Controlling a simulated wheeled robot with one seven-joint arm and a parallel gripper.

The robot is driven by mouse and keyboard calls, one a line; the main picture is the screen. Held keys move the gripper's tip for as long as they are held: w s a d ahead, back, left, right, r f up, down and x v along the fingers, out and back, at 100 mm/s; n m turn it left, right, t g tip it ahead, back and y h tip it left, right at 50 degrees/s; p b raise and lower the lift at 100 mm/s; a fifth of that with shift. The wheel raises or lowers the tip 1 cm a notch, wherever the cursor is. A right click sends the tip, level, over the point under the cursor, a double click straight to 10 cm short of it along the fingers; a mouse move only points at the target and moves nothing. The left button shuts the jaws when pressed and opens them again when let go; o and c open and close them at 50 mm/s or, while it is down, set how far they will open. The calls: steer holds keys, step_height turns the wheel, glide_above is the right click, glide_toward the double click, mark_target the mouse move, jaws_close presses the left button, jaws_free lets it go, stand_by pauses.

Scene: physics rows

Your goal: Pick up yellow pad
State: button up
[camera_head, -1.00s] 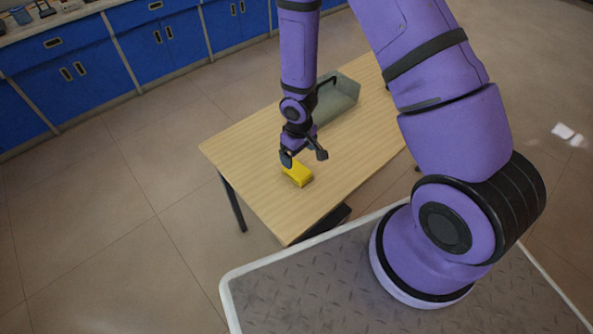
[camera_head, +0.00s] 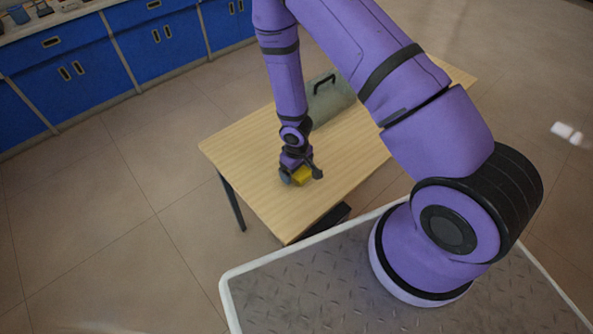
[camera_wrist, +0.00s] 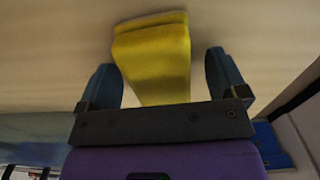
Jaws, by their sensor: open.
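The yellow pad (camera_head: 302,175) lies on the wooden table, partly hidden by my gripper in the head view. In the wrist view the yellow pad (camera_wrist: 155,58) lies between my two dark fingers, with a visible gap on each side. My gripper (camera_head: 301,178) points down and is low over the table around the pad. In the wrist view my gripper (camera_wrist: 165,80) is open, one finger on either side of the pad. Whether the fingertips touch the table cannot be told.
The wooden table (camera_head: 240,150) is clear around the pad. A grey-green container (camera_head: 330,100) with a dark handle stands farther back on the table, behind my arm. Blue cabinets (camera_head: 85,80) line the back wall. A dark object (camera_head: 330,220) shows below the table's front edge.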

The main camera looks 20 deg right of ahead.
steer(key=shift+f, duration=0.1)
steer(key=c, duration=1)
